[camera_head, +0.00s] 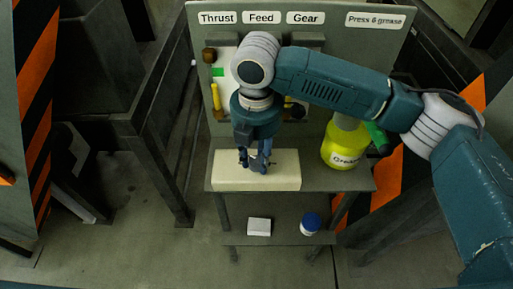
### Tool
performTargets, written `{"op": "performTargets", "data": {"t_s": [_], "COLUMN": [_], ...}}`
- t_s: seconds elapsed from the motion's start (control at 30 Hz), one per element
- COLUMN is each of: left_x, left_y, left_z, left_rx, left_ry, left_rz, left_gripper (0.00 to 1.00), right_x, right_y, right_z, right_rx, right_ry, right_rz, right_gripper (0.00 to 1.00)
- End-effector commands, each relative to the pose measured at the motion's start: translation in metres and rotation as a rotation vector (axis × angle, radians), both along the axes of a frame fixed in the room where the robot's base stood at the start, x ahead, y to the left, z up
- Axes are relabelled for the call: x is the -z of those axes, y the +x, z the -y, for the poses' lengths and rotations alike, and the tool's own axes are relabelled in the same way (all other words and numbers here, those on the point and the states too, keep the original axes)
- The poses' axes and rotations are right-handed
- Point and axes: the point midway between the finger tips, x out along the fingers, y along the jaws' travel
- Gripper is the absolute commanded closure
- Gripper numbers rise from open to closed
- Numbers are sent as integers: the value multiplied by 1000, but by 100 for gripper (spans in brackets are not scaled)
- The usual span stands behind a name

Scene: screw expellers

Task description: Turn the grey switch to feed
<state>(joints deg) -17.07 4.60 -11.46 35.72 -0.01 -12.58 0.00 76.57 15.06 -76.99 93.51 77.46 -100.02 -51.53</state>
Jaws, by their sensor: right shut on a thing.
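A cream box (230,180) sits on the shelf of the grey stand, below the panel. My right gripper (255,164) reaches down from above to the middle of this box. Its fingers are shut on a small grey part, which looks like the grey switch; the fingers hide most of it, and I cannot tell which way it points. The "Feed" label (261,18) is on the panel's top edge, between "Thrust" (216,18) and "Gear" (305,18). My left gripper is not in view.
A yellow grease bottle (345,146) stands right of the box, near my right arm. A white box (259,227) and a blue-capped jar (310,222) are on the lower shelf. Dark metal frames stand at left. The floor in front is clear.

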Motion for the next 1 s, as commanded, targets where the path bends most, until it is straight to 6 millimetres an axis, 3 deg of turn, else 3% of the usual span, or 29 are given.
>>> {"op": "performTargets", "data": {"t_s": [0.03, 0.3, 1.0], "left_x": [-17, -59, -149], "left_y": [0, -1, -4], "left_z": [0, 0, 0], "left_rx": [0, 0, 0], "left_ry": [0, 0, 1], "left_rz": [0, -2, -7], "left_gripper": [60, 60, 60], "right_x": [-8, -8, -5], "right_y": [-1, -1, 0], "right_z": [0, 0, 0], "right_rx": [45, 304, 969], "right_ry": [1, 0, 0], "right_rz": [-4, -4, -1], "right_gripper": [96, 96, 96]}}
